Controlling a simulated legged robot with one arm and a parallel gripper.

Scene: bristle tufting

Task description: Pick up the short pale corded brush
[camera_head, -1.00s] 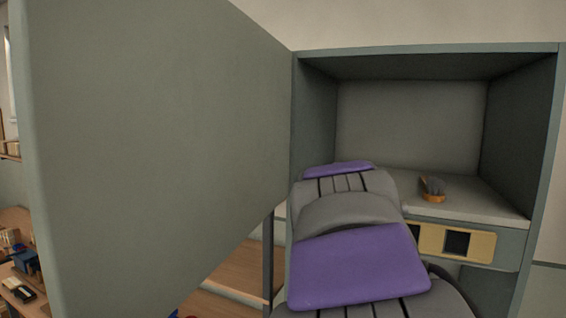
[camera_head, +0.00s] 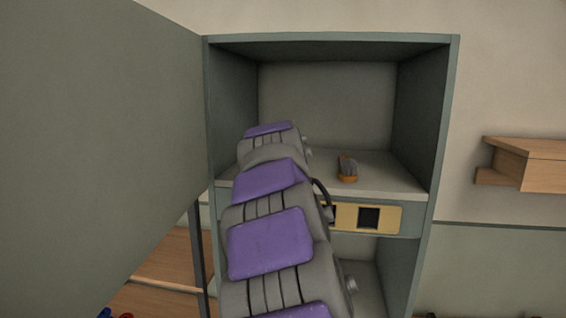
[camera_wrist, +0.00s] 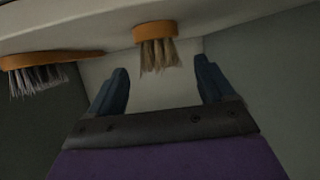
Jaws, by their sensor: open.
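In the wrist view, which looks upside down, a short brush with an orange base and pale tan bristles (camera_wrist: 158,54) stands on the cabinet shelf. My gripper (camera_wrist: 161,68) is open and empty, its two blue fingers spread to either side of the line to this brush. The brush appears just beyond the fingertips; contact cannot be told. No cord detail is clear. In the head view my arm hides this brush and the gripper's fingers.
A longer orange brush with grey bristles (camera_wrist: 38,76) stands beside it; one grey-bristled brush also shows in the head view (camera_head: 347,168). The shelf (camera_head: 385,178) lies between cabinet side walls. An open door (camera_head: 95,130) blocks the left. A wooden wall shelf (camera_head: 530,165) is at right.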

